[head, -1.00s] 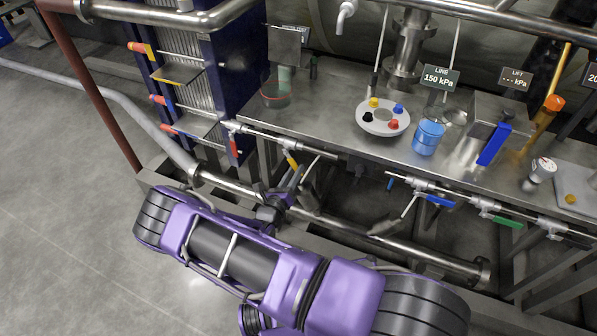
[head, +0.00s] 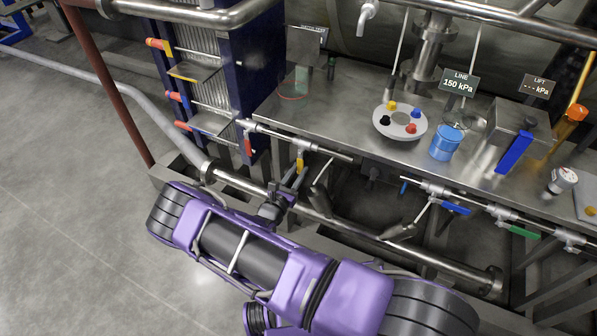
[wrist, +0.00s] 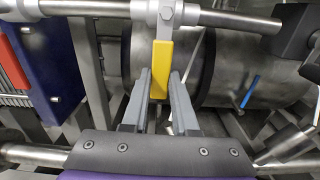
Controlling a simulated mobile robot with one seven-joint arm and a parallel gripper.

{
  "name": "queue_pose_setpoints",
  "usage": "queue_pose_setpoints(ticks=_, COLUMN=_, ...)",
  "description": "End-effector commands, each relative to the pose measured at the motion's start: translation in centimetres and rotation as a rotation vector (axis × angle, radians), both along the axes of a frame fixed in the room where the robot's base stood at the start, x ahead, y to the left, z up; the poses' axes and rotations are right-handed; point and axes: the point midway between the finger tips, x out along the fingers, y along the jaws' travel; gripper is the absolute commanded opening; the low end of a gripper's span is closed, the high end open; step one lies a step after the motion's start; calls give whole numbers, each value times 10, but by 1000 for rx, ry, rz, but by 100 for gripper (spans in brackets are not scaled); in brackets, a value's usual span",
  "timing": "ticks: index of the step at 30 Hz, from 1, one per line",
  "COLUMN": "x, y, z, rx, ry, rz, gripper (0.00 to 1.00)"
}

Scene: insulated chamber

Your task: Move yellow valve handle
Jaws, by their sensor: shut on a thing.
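The yellow valve handle (head: 300,163) hangs below a horizontal steel pipe along the bench's front edge. In the wrist view the handle (wrist: 161,68) points down from its valve body, with its lower end between my two fingers. My gripper (wrist: 161,82) is shut on it. In the head view my gripper (head: 297,178) reaches up to the handle from below, and its fingers look small and partly merged with the handle.
A red handle (head: 248,146) hangs to the left on the same pipe. Blue (head: 456,208) and green (head: 524,232) handles hang to the right. A thick low pipe (head: 345,227) runs behind my arm. Open floor (head: 70,220) lies at the left.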

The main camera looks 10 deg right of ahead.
Motion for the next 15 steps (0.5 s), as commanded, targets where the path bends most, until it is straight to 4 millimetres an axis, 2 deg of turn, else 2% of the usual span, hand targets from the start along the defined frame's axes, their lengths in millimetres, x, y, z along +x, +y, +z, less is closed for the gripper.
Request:
queue_pose_setpoints(ticks=10, x=1, y=2, z=0, rx=6, ry=-3, rz=2, gripper=0)
queue_pose_setpoints(ticks=11, x=1, y=2, z=0, rx=6, ry=-3, rz=2, gripper=32)
queue_pose_setpoints(ticks=15, x=1, y=1, z=0, rx=5, ry=-2, rz=2, gripper=57)
